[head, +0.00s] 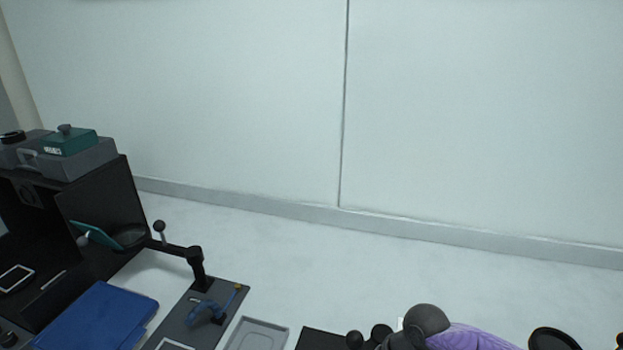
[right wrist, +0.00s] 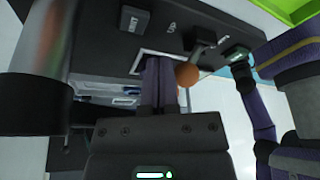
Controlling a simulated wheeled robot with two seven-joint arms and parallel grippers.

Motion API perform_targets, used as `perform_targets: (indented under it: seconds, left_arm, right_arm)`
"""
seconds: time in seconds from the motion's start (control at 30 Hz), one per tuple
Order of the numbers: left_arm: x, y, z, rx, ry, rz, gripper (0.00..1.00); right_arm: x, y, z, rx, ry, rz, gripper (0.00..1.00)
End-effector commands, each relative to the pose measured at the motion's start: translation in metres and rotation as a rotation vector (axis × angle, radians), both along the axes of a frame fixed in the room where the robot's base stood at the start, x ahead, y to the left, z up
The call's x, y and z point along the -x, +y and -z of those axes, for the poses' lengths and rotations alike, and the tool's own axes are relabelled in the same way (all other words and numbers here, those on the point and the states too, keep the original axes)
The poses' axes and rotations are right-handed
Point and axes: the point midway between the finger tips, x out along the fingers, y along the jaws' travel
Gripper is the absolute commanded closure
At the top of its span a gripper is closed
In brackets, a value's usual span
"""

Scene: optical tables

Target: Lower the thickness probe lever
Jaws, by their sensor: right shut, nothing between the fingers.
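In the right wrist view, a short metal lever with an orange ball knob (right wrist: 187,74) sticks out from a dark instrument (right wrist: 90,25). I take it for the thickness probe lever, but I cannot read a label that says so. My right gripper (right wrist: 164,72) is shut and empty. Its dark purple fingers reach toward the instrument, just left of the knob in the picture. I cannot tell whether they touch it. The probe tip is not clear in either view. My left gripper is not in view.
Bare floor lies beyond.

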Motion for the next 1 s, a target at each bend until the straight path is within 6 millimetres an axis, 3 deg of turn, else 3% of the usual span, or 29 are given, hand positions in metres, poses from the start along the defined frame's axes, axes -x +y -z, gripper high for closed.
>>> perform_targets:
  seconds: [1.0]
  left_arm:
    - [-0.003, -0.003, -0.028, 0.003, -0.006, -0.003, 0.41]
  right_arm:
    - [0.030, 0.008, -0.001, 0.000, 0.001, 0.000, 1.00]
